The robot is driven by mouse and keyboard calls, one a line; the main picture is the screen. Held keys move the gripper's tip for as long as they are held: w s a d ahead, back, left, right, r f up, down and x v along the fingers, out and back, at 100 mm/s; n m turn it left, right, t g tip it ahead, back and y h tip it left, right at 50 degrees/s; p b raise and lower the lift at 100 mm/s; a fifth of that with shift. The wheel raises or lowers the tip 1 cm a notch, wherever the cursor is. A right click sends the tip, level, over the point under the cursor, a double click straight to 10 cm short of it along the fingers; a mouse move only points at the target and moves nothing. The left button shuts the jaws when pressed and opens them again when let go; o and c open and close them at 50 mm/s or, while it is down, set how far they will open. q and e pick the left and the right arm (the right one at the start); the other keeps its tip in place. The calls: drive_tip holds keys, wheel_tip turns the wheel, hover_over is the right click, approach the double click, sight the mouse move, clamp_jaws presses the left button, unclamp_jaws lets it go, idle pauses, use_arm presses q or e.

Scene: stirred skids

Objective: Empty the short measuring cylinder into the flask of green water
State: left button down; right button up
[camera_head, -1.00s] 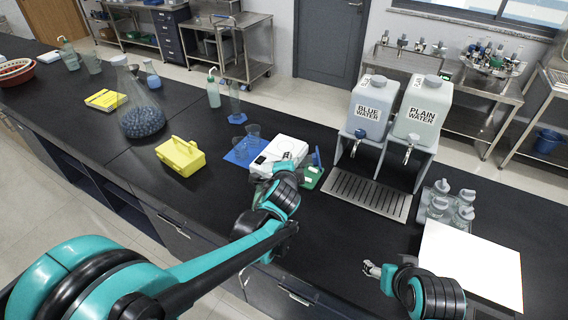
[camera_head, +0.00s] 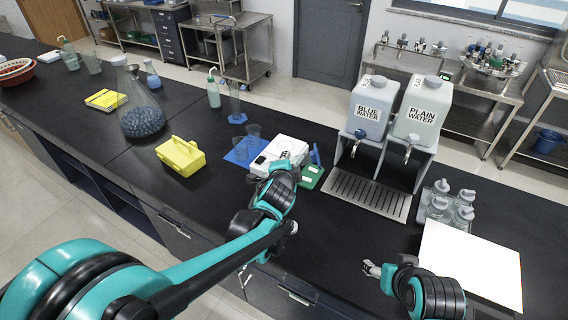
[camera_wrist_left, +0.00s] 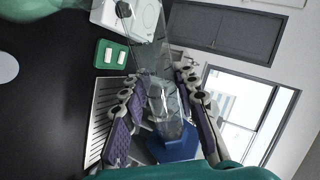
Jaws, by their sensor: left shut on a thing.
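My left gripper (camera_wrist_left: 158,80) is shut on a clear, short measuring cylinder (camera_wrist_left: 165,100) with a blue foot (camera_wrist_left: 175,147). In the head view the blue foot (camera_head: 315,157) shows beside the white stirrer (camera_head: 283,148); my wrist hides most of the cylinder. In the left wrist view the cylinder lies between my fingers, and its clear upper part reaches toward the white stirrer (camera_wrist_left: 112,14). Its liquid level is unclear. I cannot make out the flask of green water for certain. My right gripper (camera_head: 372,269) is over the front of the bench, too small to judge open or shut.
A green tray (camera_head: 310,177) lies by the stirrer. Beakers stand on a blue mat (camera_head: 237,158). A yellow box (camera_head: 181,157), a large flask (camera_head: 141,117) and a taller cylinder (camera_head: 235,101) stand left. Water dispensers (camera_head: 368,108) and a drain grate (camera_head: 368,196) are right.

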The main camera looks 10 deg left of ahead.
use_arm(q)
drive_tip(key=shift+s+a+r+n+t+h, duration=0.15)
drive_tip(key=shift+a+r+n+t+h, duration=0.25)
drive_tip(key=shift+a+r+n+h, duration=0.75)
idle(5.3)
drive_tip(key=shift+d+f, duration=0.1)
drive_tip(key=shift+d, duration=0.15)
drive_tip(key=shift+d+f+m+g+y+b, duration=0.3)
drive_tip(key=shift+d+f+m+y, duration=0.45)
drive_tip(key=shift+d+y, duration=0.1)
drive_tip(key=shift+w+f, duration=0.15)
drive_tip(key=shift+w, duration=0.05)
